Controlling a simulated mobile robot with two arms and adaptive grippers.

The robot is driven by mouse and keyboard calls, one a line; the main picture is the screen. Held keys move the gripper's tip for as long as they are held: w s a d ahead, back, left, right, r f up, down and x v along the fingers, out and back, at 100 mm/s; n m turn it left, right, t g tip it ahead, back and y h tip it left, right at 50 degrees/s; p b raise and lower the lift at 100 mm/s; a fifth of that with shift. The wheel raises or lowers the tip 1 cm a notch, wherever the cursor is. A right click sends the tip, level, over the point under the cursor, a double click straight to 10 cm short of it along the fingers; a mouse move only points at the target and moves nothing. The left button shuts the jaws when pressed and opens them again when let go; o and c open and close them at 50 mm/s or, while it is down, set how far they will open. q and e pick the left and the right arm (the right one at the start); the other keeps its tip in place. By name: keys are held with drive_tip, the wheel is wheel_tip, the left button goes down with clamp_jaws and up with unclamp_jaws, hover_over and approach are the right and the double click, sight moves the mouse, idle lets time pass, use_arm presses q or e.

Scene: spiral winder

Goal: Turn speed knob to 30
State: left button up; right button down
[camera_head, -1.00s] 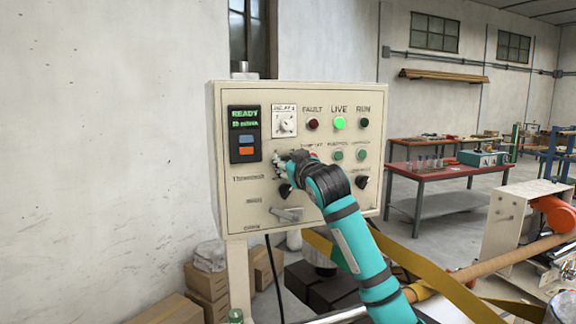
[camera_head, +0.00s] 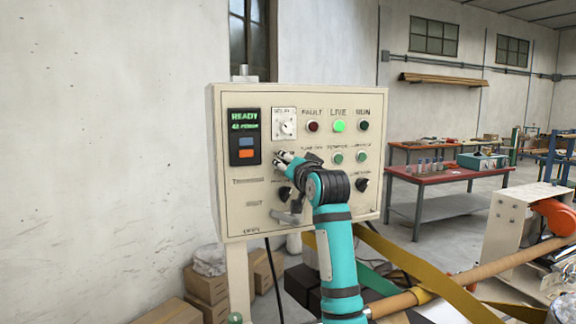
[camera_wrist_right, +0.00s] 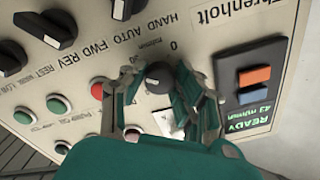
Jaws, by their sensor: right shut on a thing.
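The speed knob (camera_wrist_right: 159,75) is a small round black knob on the cream control panel (camera_head: 232,205). In the right wrist view it sits between the two fingers of my right gripper (camera_wrist_right: 162,92), which is shut on it. A printed 0 and other scale figures show by the knob. In the head view my right gripper (camera_head: 282,159) reaches the panel just right of the display, and the knob is hidden behind it. The display (camera_head: 243,136) has green text, READY and a figure of about 43 m/min; it also shows in the right wrist view (camera_wrist_right: 250,108). My left gripper is out of view.
Several black selector knobs (camera_head: 362,184) and small push buttons (camera_head: 337,158) lie close to my right gripper. The LIVE lamp (camera_head: 339,126) glows green. A brown roller with a yellow strap (camera_head: 410,263) stands at right.

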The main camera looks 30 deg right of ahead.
drive_tip(key=shift+m, duration=0.9)
drive_tip(key=c, duration=1)
unclamp_jaws()
drive_tip(key=shift+s, duration=0.1)
drive_tip(key=v, duration=1.1)
drive_tip(key=shift+s+f, duration=0.1)
drive_tip(key=shift+s, duration=0.25)
drive_tip(key=shift+a, duration=0.1)
